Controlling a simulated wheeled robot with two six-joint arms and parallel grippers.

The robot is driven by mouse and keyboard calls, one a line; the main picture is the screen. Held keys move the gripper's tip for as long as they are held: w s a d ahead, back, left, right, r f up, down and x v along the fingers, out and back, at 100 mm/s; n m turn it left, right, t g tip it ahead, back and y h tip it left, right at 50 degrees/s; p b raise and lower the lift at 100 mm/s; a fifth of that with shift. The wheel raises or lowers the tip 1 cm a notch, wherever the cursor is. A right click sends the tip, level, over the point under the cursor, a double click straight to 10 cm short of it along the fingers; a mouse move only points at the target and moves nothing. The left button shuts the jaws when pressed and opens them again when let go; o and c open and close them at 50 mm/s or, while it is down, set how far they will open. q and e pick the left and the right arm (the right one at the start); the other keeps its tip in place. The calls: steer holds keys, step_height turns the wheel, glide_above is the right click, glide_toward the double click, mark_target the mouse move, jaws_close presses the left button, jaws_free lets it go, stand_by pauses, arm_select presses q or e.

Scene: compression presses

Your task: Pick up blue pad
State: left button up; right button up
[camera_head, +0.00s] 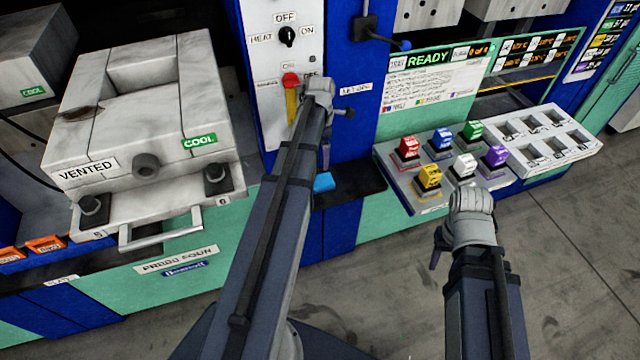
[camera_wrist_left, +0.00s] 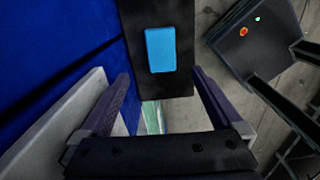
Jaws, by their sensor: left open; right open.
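The blue pad (camera_head: 324,182) is small and lies on a dark ledge (camera_head: 358,184) on the front of the blue machine. In the left wrist view the pad (camera_wrist_left: 160,49) lies flat on the same dark ledge (camera_wrist_left: 182,82), lined up between my fingers and beyond them. My left gripper (camera_head: 322,148) is over the ledge, close to the pad, open and empty. In the left wrist view its two fingers (camera_wrist_left: 161,78) stand apart. My right gripper (camera_head: 438,250) is open in front of the colored block panel, its fingers mostly hidden by its own wrist.
A panel (camera_head: 404,194) with several colored blocks stands right of the ledge, beside a white tray (camera_head: 590,150) of empty slots. A control panel with a red button (camera_head: 291,80) and yellow part is behind my left wrist. A grey press (camera_head: 150,120) stands left.

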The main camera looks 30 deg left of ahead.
arm_select(q)
steer(key=b, duration=0.6)
glide_above(321, 180)
steer(key=shift+f, duration=3.35)
steer(key=shift+f+b, duration=0.1)
steer(key=shift+b, duration=0.2)
step_height(321, 180, down, 5)
steer(key=b, duration=0.5)
steer(key=shift+f, duration=0.1)
steer(key=shift+c, duration=0.2)
steer(key=c, duration=1.2)
